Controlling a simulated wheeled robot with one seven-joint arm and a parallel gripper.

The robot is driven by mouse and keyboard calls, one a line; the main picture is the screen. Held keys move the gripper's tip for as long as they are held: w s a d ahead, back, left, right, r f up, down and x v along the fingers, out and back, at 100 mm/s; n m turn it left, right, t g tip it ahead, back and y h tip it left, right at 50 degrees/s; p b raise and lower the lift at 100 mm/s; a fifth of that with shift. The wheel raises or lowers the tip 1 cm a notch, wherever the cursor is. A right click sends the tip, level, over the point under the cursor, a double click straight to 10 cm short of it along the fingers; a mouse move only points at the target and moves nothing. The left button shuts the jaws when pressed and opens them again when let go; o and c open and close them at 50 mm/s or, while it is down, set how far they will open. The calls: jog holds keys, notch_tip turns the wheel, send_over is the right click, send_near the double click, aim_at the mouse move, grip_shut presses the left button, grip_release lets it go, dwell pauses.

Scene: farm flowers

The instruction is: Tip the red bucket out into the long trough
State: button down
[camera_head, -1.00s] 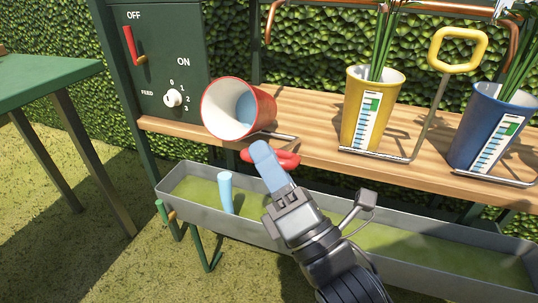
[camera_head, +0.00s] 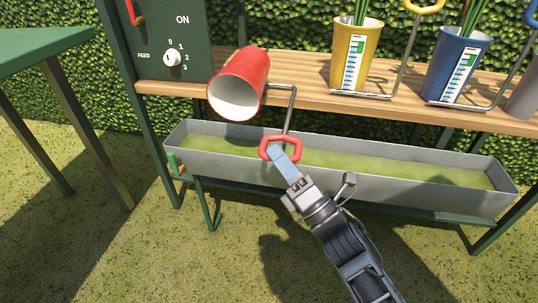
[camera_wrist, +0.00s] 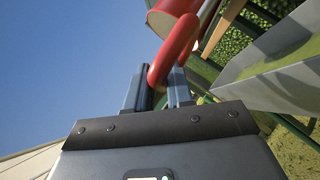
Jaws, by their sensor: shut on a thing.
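The red bucket (camera_head: 242,82) is tipped well over, its white inside and open mouth facing down and toward me. It hangs at the shelf's front edge, above the left end of the long grey trough (camera_head: 400,188). No liquid shows in the bucket or falling from it. My gripper (camera_head: 280,153) is shut on the red loop handle (camera_head: 268,147) at the end of the bucket's metal rod. The wrist view also shows the red handle (camera_wrist: 172,50) between the two fingers, with part of the bucket (camera_wrist: 172,10) beyond. The trough holds greenish liquid or has a greenish floor; I cannot tell which.
A yellow bucket (camera_head: 353,58) and a blue bucket (camera_head: 452,68) with green stems stand on the wooden shelf (camera_head: 305,97). A green control panel (camera_head: 162,40) is at the left. A green table (camera_head: 40,45) stands further left. Grass lies open in front.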

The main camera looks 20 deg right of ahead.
jog(key=shift+d+f, duration=0.1)
dwell(0.3)
jog(key=c, duration=1.1)
grip_release()
jog(key=v, duration=0.7)
jog(key=shift+s+f+p, duration=0.25)
jog(key=shift+s+p, duration=0.05)
jog(key=shift+d, duration=0.1)
